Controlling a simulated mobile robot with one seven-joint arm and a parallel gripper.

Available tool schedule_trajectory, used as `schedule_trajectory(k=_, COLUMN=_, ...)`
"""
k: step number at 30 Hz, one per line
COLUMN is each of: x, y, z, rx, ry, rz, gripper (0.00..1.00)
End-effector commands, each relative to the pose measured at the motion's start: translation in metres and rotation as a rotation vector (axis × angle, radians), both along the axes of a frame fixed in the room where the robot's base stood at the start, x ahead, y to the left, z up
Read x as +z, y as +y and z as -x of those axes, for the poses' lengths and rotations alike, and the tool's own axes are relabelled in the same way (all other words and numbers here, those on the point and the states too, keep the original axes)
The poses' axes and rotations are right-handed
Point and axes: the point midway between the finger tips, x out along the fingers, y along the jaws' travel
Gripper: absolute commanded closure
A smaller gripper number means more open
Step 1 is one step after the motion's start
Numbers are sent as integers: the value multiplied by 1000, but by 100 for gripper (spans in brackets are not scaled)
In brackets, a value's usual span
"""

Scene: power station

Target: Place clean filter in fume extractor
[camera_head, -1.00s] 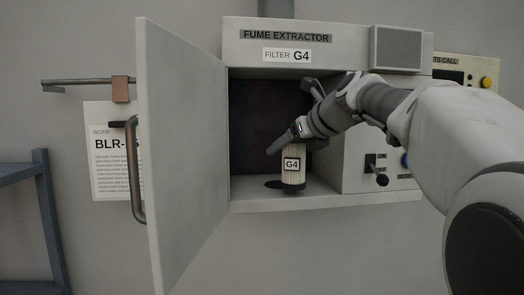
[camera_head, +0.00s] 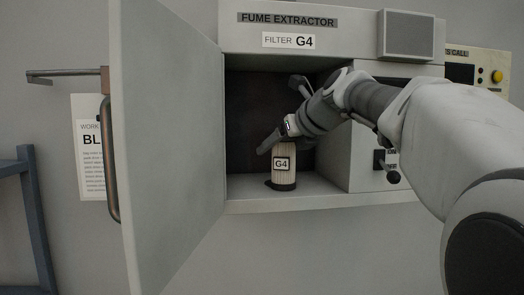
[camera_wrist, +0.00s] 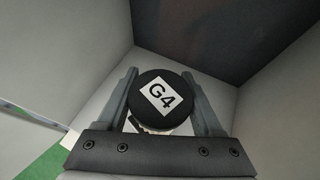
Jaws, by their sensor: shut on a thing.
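The filter (camera_head: 284,164) is a pale ribbed cylinder labelled G4, standing upright inside the open fume extractor (camera_head: 232,206). Its black G4 cap (camera_wrist: 164,97) lies between the two fingers of my gripper (camera_wrist: 160,78) in the wrist view. In the head view my gripper (camera_head: 283,132) is at the filter's top, shut on it. The filter's lower end is at a dark round recess (camera_head: 269,184) in the compartment floor. I cannot tell how deep it sits, as its base hides most of the recess.
The extractor door (camera_head: 165,150) is swung open on the left, with a handle (camera_head: 110,165) on its near face. The compartment's right wall (camera_head: 336,150) is close to my wrist. A panel with a lever (camera_head: 392,176) is on the right, partly behind my arm.

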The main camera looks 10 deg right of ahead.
Motion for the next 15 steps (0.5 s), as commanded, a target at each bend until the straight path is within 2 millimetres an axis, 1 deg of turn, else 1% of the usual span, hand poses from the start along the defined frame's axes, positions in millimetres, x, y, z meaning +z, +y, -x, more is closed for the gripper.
schedule_trajectory(k=6, x=-3, y=0, z=0, rx=1, ry=0, rz=0, gripper=93)
schedule_trajectory(k=7, x=-2, y=0, z=0, rx=1, ry=0, rz=0, gripper=27)
schedule_trajectory(k=11, x=-2, y=0, z=0, rx=1, ry=0, rz=0, gripper=3)
schedule_trajectory(k=15, x=-2, y=0, z=0, rx=1, ry=0, rz=0, gripper=2)
